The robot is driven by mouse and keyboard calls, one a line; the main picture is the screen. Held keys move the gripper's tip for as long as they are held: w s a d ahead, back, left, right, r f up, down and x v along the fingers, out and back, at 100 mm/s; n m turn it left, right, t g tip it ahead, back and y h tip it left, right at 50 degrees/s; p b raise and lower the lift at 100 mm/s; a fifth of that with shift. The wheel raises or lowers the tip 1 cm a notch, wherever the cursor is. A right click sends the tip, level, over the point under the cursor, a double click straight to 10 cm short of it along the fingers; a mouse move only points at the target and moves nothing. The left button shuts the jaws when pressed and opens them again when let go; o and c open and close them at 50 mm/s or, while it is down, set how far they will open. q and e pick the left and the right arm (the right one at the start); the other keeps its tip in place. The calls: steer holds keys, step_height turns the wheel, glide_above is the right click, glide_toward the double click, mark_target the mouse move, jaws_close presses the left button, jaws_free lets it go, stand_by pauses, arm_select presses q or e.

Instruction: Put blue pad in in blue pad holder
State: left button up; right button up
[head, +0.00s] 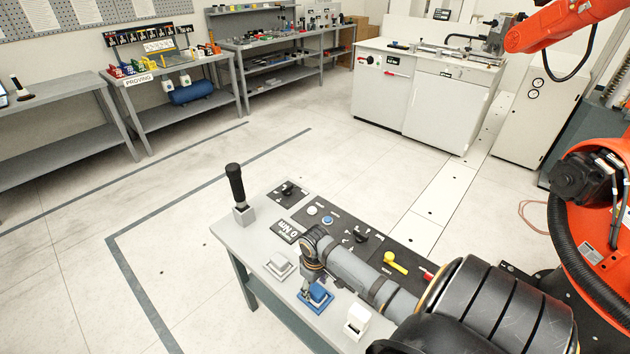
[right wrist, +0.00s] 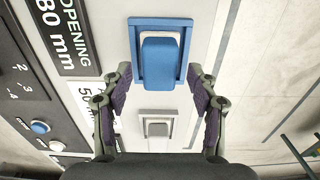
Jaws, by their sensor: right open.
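The blue pad holder (right wrist: 137,55) is a square blue frame on the grey bench top in the right wrist view; it also shows in the head view (head: 304,305). The blue pad (right wrist: 158,62) lies within the frame's outline, with a pale part showing at its far side. I cannot tell how deep it sits. My right gripper (right wrist: 160,75) is open, its fingers on either side of the blue pad with gaps to it. In the head view my right gripper (head: 311,278) is just above the holder and partly hides it. My left gripper is not in view.
A grey holder with a pad (head: 280,266) stands beside the blue one, and a white block (head: 357,318) on the other side. A black-handled tool (head: 236,187) stands upright at the bench corner. A control panel (head: 330,225) with knobs runs along the bench.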

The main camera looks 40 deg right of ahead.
mark_target(315, 289)
step_height(315, 289, up, 12)
steer(key=shift+f, duration=0.25)
stand_by(0.5)
